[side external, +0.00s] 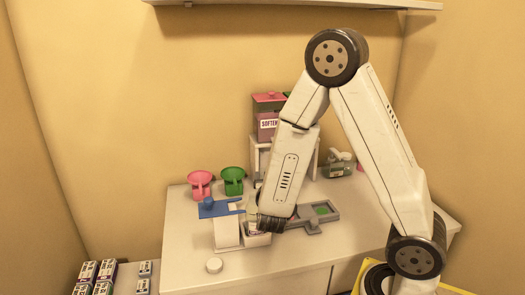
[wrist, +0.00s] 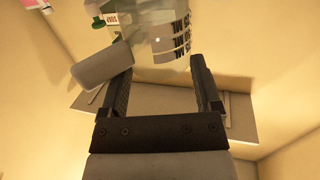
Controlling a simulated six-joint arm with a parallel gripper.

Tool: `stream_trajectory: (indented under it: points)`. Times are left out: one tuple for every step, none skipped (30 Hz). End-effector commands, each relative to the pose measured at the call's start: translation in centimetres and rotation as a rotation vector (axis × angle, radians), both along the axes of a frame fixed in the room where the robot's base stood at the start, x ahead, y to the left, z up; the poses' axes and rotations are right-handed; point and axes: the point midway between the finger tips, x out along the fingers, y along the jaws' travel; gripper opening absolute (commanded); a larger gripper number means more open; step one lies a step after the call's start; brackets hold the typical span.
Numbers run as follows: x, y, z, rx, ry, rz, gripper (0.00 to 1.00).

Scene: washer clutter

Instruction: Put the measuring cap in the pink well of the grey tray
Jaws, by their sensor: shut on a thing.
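My gripper (wrist: 161,62) is shut on a clear, faintly green measuring cap (wrist: 165,40) with dark printed marks, seen at its fingertips in the wrist view. In the side view my gripper (side external: 268,224) is low over the worktop, just left of the grey tray (side external: 333,222). The tray shows a green well (side external: 322,210); its pink well cannot be made out, and my arm hides part of that area. The held cap is mostly hidden in the side view.
A blue-topped white stand (side external: 220,209) is close left of my gripper. A softener box (side external: 268,118) and a spray bottle (side external: 338,166) are at the back. A white disc (side external: 214,265) lies in front.

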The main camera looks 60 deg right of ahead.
Motion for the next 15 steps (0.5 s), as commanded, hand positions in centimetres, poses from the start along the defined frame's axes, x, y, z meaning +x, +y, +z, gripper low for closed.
stream_trajectory:
  points:
    - [0.9, 0.1, 0.9, -0.001, -0.006, 0.036, 0.25]
    - [1.3, 0.3, 0.9, 0.0, -0.004, 0.06, 0.25]
    - [1.8, 0.5, 0.9, 0.0, -0.002, 0.092, 0.25]
    - [2.2, 0.7, 1.0, 0.0, -0.002, 0.116, 0.25]
    - [2.6, 0.9, 1.2, -0.001, -0.002, 0.14, 0.25]
    - [3.1, 1.2, 1.3, -0.001, -0.002, 0.171, 0.25]
    - [3.5, 1.4, 1.5, 0.0, -0.002, 0.195, 0.25]
    - [3.9, 1.6, 1.6, 0.0, -0.001, 0.219, 0.25]
    - [4.4, 1.9, 1.8, -0.001, -0.002, 0.251, 0.25]
    - [4.7, 2.2, 1.9, -0.001, -0.001, 0.275, 0.25]
    - [5.1, 2.4, 2.1, 0.0, -0.001, 0.3, 0.25]
    - [5.6, 2.8, 2.3, -0.001, -0.001, 0.334, 0.25]
    - [5.9, 3.1, 2.4, 0.0, -0.001, 0.359, 0.25]
    - [6.2, 3.3, 2.5, -0.001, 0.0, 0.385, 0.25]
    - [6.7, 3.7, 2.8, -0.001, -0.002, 0.419, 0.25]
